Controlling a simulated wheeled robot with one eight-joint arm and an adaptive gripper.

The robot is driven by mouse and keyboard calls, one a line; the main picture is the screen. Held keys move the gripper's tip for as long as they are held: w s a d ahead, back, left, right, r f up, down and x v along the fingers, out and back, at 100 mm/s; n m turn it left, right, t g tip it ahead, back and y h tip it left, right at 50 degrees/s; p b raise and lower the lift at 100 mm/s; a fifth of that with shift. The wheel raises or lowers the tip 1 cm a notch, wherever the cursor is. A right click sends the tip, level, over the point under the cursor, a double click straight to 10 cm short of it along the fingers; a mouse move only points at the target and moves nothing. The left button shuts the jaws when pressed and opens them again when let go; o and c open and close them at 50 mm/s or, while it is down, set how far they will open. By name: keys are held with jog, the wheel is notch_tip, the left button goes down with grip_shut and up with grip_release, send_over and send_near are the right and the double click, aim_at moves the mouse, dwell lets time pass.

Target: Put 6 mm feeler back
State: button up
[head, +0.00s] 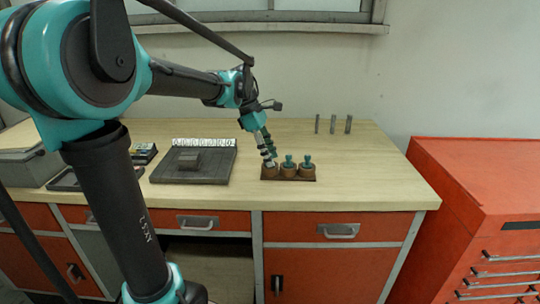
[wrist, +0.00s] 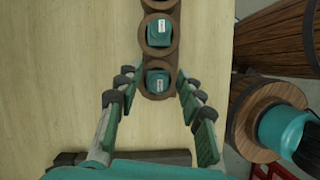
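A wooden rack (head: 290,179) near the front of the bench has three round holders in a row. The middle feeler (head: 288,161) and right feeler (head: 307,161) have teal tops and stand upright in their holders. My gripper (head: 268,154) is low over the left holder, pointing down. In the wrist view my gripper (wrist: 157,79) is open, with its fingers apart on both sides of the nearest teal feeler (wrist: 158,81), which sits in its round holder. Its white label is too small to read. Another labelled teal feeler (wrist: 160,32) stands in the holder beyond.
A dark plate (head: 165,171) with a small block on it lies left of the rack, with a row of white pieces (head: 203,142) behind it. Three grey pins (head: 333,124) stand at the back. The benchtop (head: 375,180) right of the rack is clear. A red cabinet (head: 480,180) stands at right.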

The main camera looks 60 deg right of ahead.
jog(key=v, duration=1.2)
